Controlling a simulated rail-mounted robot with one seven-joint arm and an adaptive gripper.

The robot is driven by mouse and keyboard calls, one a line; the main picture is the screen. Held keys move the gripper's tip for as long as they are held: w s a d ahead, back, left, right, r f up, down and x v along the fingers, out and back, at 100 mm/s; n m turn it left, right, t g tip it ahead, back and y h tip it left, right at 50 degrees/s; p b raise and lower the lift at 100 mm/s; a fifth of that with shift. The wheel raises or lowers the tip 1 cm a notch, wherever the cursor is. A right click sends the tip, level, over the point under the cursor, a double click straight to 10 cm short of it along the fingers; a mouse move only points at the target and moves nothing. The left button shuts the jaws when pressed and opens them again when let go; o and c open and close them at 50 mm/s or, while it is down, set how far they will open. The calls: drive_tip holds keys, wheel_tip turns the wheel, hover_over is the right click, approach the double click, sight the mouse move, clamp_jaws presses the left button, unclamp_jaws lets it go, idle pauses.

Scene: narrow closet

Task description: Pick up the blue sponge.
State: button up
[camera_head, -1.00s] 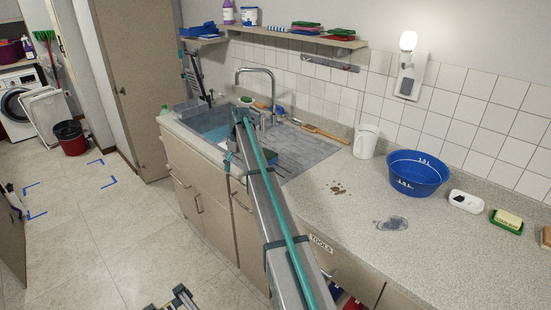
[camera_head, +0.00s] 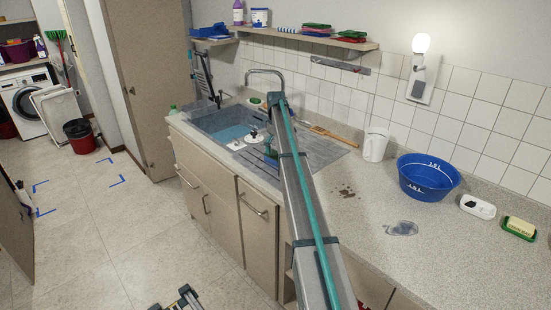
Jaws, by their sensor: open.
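I cannot pick out a blue sponge for certain. Small blue pieces lie on the left wall shelf (camera_head: 213,32), too small to identify. My arm reaches from the bottom of the view up to the sink (camera_head: 222,124), covering part of the drainboard (camera_head: 325,150). A small dark and teal part below the far end of my arm appears to be my gripper (camera_head: 271,150). It is over the right side of the sink, largely hidden, and its fingers are not clear. I see nothing held in it.
A white jug (camera_head: 375,145), blue basin (camera_head: 428,178), white dish (camera_head: 477,207) and green soap dish (camera_head: 518,229) stand along the counter (camera_head: 440,262). A tap (camera_head: 266,80) rises behind the sink. A long shelf (camera_head: 345,44) hangs above. The floor (camera_head: 110,245) at left is mostly clear.

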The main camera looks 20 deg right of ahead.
sight(276, 155)
drive_tip(key=shift+s+f+p, duration=0.15)
drive_tip(key=shift+f+p, duration=0.75)
drive_tip(key=shift+f, duration=1.45)
drive_tip(key=c, duration=0.8)
